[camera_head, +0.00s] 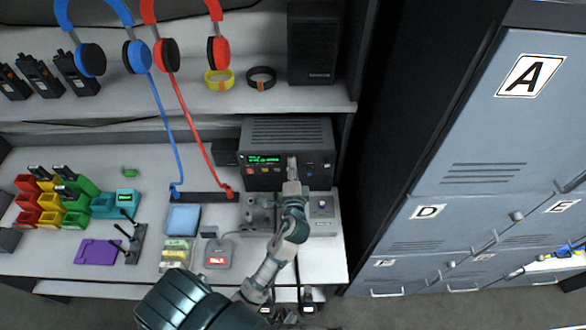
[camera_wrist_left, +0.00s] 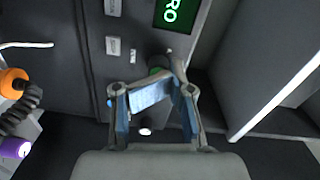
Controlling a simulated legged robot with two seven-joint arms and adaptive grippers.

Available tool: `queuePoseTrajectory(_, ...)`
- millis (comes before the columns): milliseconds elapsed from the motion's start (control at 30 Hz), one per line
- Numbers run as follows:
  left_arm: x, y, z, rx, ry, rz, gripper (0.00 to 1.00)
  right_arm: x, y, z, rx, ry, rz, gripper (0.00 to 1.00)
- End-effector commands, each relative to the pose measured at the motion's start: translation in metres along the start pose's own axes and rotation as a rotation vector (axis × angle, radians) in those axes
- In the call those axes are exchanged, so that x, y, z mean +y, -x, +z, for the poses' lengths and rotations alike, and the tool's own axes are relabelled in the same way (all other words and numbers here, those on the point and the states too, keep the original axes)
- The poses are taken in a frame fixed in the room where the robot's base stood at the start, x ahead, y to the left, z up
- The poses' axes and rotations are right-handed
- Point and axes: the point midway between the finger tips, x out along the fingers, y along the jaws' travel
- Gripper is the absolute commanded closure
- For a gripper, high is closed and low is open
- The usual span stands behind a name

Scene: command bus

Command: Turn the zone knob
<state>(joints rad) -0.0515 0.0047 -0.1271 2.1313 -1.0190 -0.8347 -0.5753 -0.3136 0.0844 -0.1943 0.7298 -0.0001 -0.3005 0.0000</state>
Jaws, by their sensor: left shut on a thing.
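The black radio unit (camera_head: 287,139) stands at the back of the desk, with a lit green display (camera_head: 264,159) and a row of small buttons on its front. My left gripper (camera_head: 292,168) is at the middle of this front, right of the display. In the left wrist view, the gripper (camera_wrist_left: 158,88) is shut on a small knob (camera_wrist_left: 157,71) with a greenish part showing beyond the fingers. The fingers hide most of the knob, so its pointer and markings cannot be read. The display also shows in the left wrist view (camera_wrist_left: 175,13).
Red and blue headset cords (camera_head: 199,130) hang left of the radio to a black strip (camera_head: 203,196). A grey control panel (camera_head: 323,207) lies below the radio. Grey lockers (camera_head: 485,157) stand to the right. Walkie-talkies and wristbands lie on the upper shelf (camera_head: 190,100).

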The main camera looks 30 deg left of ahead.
Motion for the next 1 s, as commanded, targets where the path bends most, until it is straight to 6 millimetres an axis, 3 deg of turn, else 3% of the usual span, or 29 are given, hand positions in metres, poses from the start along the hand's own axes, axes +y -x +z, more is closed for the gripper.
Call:
queuePoseTrajectory(33, 0.008, 0.001, 0.001, -0.004, 0.0, 0.018, 1.0, 0.001, -0.001, 0.003, -0.003, 0.0, 0.001, 1.0)
queuePoseTrajectory(367, 0.009, 0.001, 0.001, -0.004, 0.001, 0.02, 1.0, 0.001, 0.0, 0.01, -0.012, 0.001, 0.001, 1.0)
queuePoseTrajectory(400, 0.009, 0.001, 0.001, -0.004, 0.001, 0.02, 0.78, 0.001, 0.0, 0.01, -0.012, 0.001, 0.001, 1.0)
queuePoseTrajectory(500, 0.008, 0.001, 0.001, -0.004, 0.001, 0.018, 0.53, 0.001, 0.0, 0.009, -0.011, 0.001, 0.001, 1.0)
queuePoseTrajectory(833, 0.004, 0.002, 0.0, -0.001, 0.003, 0.008, 0.52, -0.005, -0.001, -0.003, 0.004, 0.0, -0.007, 1.0)
queuePoseTrajectory(1000, 0.005, 0.023, -0.001, 0.001, 0.004, 0.011, 0.52, -0.004, 0.0, -0.001, 0.0, 0.0, -0.005, 1.0)
